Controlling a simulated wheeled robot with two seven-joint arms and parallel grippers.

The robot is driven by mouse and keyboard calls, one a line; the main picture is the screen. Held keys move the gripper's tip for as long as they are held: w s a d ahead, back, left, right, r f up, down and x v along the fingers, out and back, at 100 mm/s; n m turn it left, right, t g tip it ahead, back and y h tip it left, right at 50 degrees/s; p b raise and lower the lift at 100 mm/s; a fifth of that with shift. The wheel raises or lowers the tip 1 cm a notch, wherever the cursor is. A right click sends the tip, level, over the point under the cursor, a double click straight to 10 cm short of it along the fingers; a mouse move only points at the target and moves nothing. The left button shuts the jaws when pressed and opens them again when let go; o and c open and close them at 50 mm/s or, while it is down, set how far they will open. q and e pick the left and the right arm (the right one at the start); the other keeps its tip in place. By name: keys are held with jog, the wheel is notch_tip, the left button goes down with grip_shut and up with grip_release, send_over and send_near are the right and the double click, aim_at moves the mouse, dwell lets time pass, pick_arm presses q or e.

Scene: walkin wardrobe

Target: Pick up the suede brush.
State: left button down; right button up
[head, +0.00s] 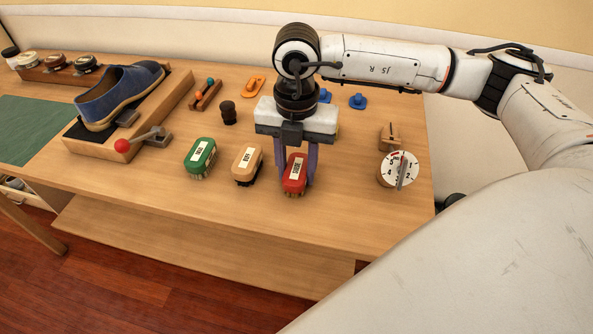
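Three brushes stand in a row near the front of the wooden table: a green one (201,157), a tan one (246,164) and a red one (294,178). Each has a white label on top. The print is too small to read surely, so I cannot tell from it which is the suede brush. My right gripper (297,174) points down over the red brush. Its two purplish fingers are apart, one on each side of the brush, and no firm contact shows. The red brush appears to rest on the table. My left gripper is not in view.
A white numbered dial (399,168) stands right of the red brush. A dark knob (228,112) stands behind the brushes. The table front is clear.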

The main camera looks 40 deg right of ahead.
aim_at(297, 168)
jog(key=c, duration=0.5)
notch_tip(297, 168, up, 10)
jog(key=shift+r, duration=0.1)
